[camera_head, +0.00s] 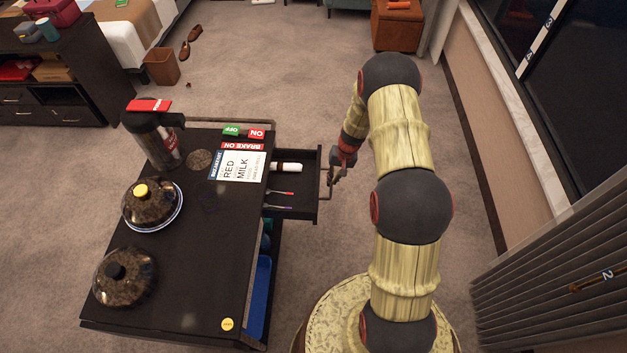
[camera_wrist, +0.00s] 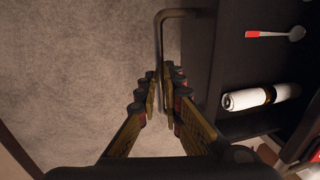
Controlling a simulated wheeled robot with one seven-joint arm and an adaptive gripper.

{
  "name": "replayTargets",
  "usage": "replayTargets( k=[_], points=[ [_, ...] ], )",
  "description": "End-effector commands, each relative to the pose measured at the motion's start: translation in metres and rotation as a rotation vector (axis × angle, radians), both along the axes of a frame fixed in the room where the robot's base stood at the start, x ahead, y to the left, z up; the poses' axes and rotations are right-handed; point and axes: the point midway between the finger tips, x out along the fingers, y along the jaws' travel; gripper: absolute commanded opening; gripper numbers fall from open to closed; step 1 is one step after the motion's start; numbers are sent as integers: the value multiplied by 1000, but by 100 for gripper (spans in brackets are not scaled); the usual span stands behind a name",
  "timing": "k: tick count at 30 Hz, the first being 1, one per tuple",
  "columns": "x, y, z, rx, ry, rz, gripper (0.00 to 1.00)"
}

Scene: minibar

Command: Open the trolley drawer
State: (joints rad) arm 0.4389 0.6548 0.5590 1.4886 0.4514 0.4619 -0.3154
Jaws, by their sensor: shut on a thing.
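The dark trolley (camera_head: 190,250) stands left of my arm. Its drawer (camera_head: 297,208) sticks out to the right from under the top and is open. Inside lie a white roll (camera_head: 287,167) and thin utensils with red parts (camera_head: 281,193). The wrist view shows the roll (camera_wrist: 255,96) and a red-handled spoon (camera_wrist: 275,33). My gripper (camera_head: 335,175) is at the drawer's front. In the wrist view its fingers (camera_wrist: 164,95) are closed around the bar handle (camera_wrist: 180,13), beside the dark drawer front (camera_wrist: 198,60).
On the trolley top are two domed covers (camera_head: 150,205) (camera_head: 124,277), a flask (camera_head: 155,138) and a card (camera_head: 238,167). A blue tray (camera_head: 258,297) shows below. A windowed wall (camera_head: 500,110) runs along the right.

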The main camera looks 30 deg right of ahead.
Motion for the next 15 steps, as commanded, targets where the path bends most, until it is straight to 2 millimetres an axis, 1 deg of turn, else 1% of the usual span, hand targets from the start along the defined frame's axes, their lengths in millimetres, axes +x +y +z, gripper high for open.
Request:
replayTargets(
  k=[1, 6, 10, 15],
  points=[
    [-6, -12, -2, -1, -2, -5, 0],
    [-22, -40, -1, -1, -1, -4, 0],
    [-31, -54, 0, -1, -2, -3, 0],
    [-37, -65, 0, -1, -2, -1, 0]
  ],
)
